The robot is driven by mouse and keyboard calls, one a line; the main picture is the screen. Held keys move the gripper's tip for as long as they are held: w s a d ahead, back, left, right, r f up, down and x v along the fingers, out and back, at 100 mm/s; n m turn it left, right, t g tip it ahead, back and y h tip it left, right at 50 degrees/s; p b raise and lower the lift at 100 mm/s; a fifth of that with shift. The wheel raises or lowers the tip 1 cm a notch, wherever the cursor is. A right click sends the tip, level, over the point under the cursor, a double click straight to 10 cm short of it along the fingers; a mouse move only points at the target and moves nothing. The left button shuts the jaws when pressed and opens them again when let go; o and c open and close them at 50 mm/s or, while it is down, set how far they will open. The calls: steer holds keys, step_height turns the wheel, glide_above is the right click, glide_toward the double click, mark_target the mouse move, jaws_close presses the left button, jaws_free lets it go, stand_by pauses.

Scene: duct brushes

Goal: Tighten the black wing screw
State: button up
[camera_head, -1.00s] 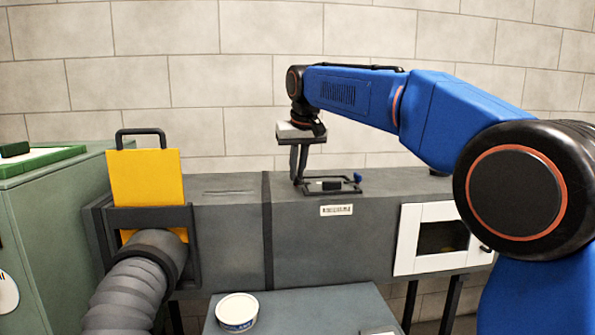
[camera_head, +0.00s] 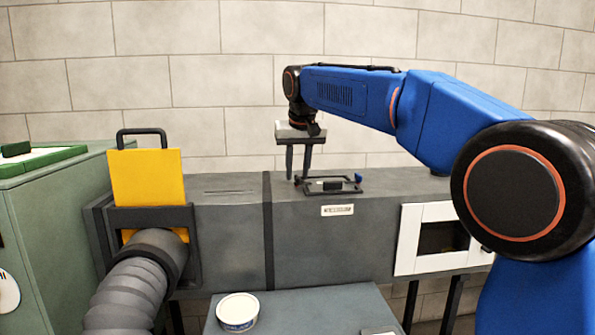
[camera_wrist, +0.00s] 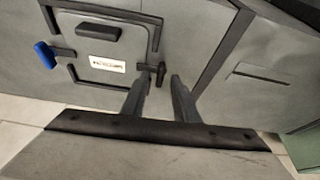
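The black wing screw (camera_wrist: 162,74) shows in the wrist view at the edge of the hatch frame, in line with the gap between my fingertips. I cannot tell whether the tips reach down to its height. My gripper (camera_wrist: 161,76) is open, with a finger on each side of the screw and a visible gap. In the head view my gripper (camera_head: 297,178) points down at the left end of the hatch (camera_head: 345,190) on top of the grey duct. The screw cannot be made out there.
A blue wing screw (camera_wrist: 45,55) sits on the hatch's opposite side, also seen in the head view (camera_head: 358,177). A black handle (camera_wrist: 98,31) stands on the hatch. A yellow plate (camera_head: 147,178) rises at left. A white tub (camera_head: 237,311) sits on the front table.

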steer(key=shift+r, duration=0.1)
steer(key=a+v, duration=0.1)
steer(key=v, duration=1.6)
steer(key=shift+d, duration=0.5)
steer(key=shift+s+r, duration=0.1)
steer(key=s+d+f, duration=1.4)
steer(key=s+d, duration=0.1)
steer(key=d, duration=0.1)
steer(key=s+d+f, duration=0.3)
steer(key=s+f, duration=0.4)
steer(key=f, duration=0.2)
steer(key=s+d+f+m, duration=0.1)
steer(key=s+d+f, duration=0.2)
steer(key=s+f, duration=0.4)
steer(key=s+d+f, duration=0.3)
steer(key=s+f, duration=0.4)
steer(key=f, duration=0.6)
steer(key=shift+s+d+f+m+h, duration=0.25)
steer(key=shift+s+m+h, duration=0.05)
